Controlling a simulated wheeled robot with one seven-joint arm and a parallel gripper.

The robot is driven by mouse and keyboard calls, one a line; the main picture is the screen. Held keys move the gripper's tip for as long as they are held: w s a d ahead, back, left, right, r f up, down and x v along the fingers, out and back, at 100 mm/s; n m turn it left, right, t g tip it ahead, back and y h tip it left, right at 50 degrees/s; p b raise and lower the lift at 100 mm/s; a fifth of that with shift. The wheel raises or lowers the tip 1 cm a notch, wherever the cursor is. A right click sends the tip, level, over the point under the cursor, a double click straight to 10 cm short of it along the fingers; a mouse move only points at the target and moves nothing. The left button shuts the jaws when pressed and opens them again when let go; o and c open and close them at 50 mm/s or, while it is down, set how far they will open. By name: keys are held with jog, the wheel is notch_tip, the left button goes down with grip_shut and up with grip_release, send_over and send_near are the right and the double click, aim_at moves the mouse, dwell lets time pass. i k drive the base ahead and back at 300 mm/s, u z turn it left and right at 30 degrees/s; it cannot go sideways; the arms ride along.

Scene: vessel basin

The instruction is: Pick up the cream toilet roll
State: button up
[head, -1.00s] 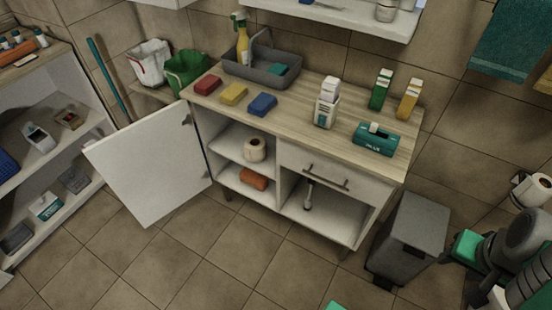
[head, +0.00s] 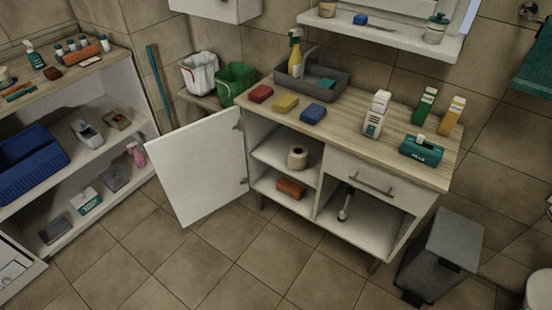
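The cream toilet roll (head: 297,157) stands upright on the upper shelf inside the open left compartment of the wooden-topped cabinet (head: 345,137). The compartment's white door (head: 197,172) is swung wide open to the left. An orange-brown block (head: 290,188) lies on the shelf below the roll. My gripper is not in the head view now.
The counter carries a grey caddy, coloured sponges (head: 285,104), bottles and a teal box (head: 421,149). A grey bin (head: 440,256) stands right of the cabinet. An open shelf unit (head: 75,150) is at left. The tiled floor in front is clear.

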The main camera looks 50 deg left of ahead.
aim_at(297, 160)
jog(key=u, duration=1)
jog(key=i, duration=1)
jog(key=u, duration=0.8)
jog(key=k, duration=0.2)
jog(key=z, duration=0.2)
jog(key=k, duration=0.2)
jog(key=u, duration=0.95)
jog(key=i, duration=1.05)
jog(key=u, duration=1.3)
